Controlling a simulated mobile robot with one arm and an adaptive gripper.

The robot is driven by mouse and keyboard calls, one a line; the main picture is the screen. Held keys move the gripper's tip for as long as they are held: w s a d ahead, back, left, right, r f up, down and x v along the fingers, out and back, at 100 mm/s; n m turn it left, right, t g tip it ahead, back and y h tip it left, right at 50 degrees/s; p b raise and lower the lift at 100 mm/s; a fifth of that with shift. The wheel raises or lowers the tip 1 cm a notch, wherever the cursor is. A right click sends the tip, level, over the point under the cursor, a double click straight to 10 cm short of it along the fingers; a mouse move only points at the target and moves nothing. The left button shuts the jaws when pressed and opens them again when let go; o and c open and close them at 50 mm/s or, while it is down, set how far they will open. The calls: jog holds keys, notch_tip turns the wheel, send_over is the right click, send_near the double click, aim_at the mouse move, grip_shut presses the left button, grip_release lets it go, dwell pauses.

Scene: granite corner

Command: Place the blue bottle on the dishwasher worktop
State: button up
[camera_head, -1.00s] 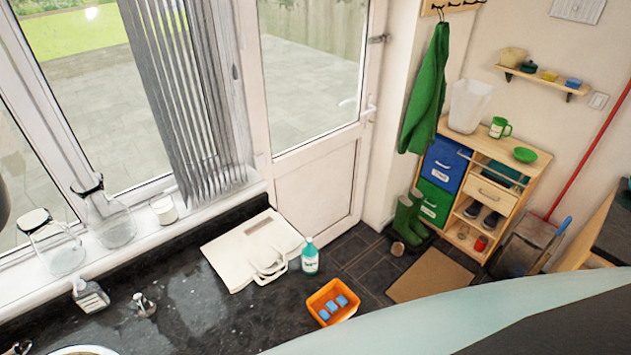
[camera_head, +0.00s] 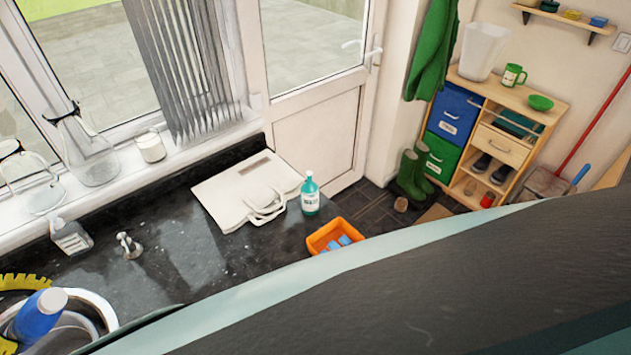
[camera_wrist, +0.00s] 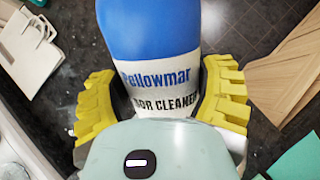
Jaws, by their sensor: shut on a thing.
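In the head view the bottle (camera_head: 38,316) shows at the lower left with a white cap, beside my gripper's yellow fingers, partly cut off by the frame. A black granite worktop (camera_head: 175,245) runs along the window. I cannot tell which part of it is above a dishwasher. The bottle's lower end is hidden in the wrist view.
On the worktop lie a white bag (camera_head: 235,195), a teal bottle (camera_head: 310,195), a clear soap bottle (camera_head: 70,236) and a small metal fitting (camera_head: 129,245). The worktop's middle is bare. My arm covers the lower right.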

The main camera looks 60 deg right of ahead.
jog(key=s+d+f+n+h+b, duration=0.2)
jog(key=s+d+f+h+b, duration=0.15)
jog(key=s+f, duration=0.3)
jog(key=s+d+f+n+h+b, duration=0.25)
jog(key=s+f+h+b, duration=0.2)
jog(key=f, duration=0.35)
jog(key=s+d+f+n+t+h+b, duration=0.4)
jog(key=s+d+f+h+b, duration=0.1)
jog(key=s+d+b, duration=0.25)
jog(key=shift+g, duration=0.3)
jog(key=shift+w+d+f+b, duration=0.8)
jog(key=shift+w+d, duration=0.45)
jog(key=shift+w, duration=1.2)
jog(key=shift+w+d+f+b, duration=0.8)
jog(key=shift+w+d, duration=0.45)
jog(key=shift+w, duration=1.15)
jog(key=shift+w+d+f+b, duration=0.8)
jog(key=shift+w+d, duration=0.45)
jog(key=shift+w, duration=1.2)
jog(key=o, duration=1.3)
jog(key=shift+f, duration=0.1)
jog(key=shift+c, duration=0.2)
jog(key=shift+a, duration=0.1)
